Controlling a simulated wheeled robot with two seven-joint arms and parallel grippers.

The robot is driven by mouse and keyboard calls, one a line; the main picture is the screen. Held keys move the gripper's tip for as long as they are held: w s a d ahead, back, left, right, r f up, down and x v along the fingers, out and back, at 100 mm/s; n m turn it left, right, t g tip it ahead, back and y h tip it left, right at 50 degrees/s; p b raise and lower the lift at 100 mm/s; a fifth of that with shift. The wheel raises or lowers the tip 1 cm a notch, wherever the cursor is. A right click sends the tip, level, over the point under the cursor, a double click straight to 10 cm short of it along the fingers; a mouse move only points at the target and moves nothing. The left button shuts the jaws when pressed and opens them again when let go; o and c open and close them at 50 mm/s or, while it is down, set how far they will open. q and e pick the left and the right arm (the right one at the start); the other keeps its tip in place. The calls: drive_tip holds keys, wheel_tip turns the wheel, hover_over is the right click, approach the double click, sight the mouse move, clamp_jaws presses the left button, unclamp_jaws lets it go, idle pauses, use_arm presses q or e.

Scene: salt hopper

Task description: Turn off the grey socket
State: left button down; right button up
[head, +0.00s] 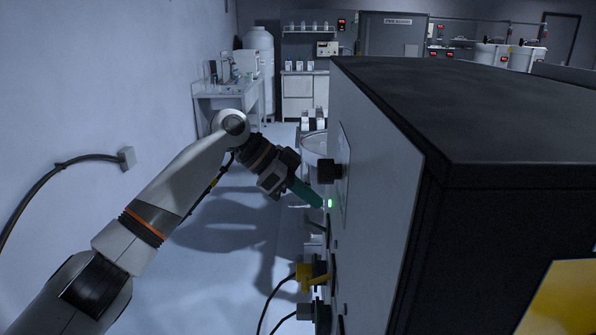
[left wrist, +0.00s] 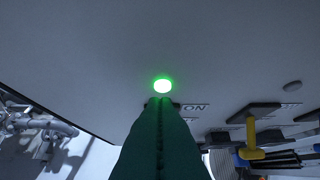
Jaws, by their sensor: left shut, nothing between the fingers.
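My left gripper (head: 320,204) is shut and empty, its green fingers pointing at the panel on the side of the cabinet (head: 385,190). Its tips are at or very near the panel, just by a lit green lamp (head: 330,203). In the left wrist view the closed fingers (left wrist: 160,104) end right below the glowing lamp (left wrist: 162,85), beside an "ON" label. Whether they touch is unclear. Lower on the panel are a yellow plug or socket (head: 305,277) and a grey one (head: 305,312), both with black cables. My right gripper is not in view.
A black knob (head: 328,171) sticks out above the lamp. The left wrist view shows a yellow lever (left wrist: 251,140) and a round grey button (left wrist: 292,86) to the right. A grey wall box (head: 127,158) with a cable is at left. The aisle floor is clear.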

use_arm(q)
drive_tip(key=shift+a+f, duration=0.75)
drive_tip(key=shift+f, duration=0.35)
drive_tip(key=shift+a+f+h, duration=0.15)
drive_tip(key=shift+f+h, duration=0.05)
drive_tip(key=shift+h, duration=0.2)
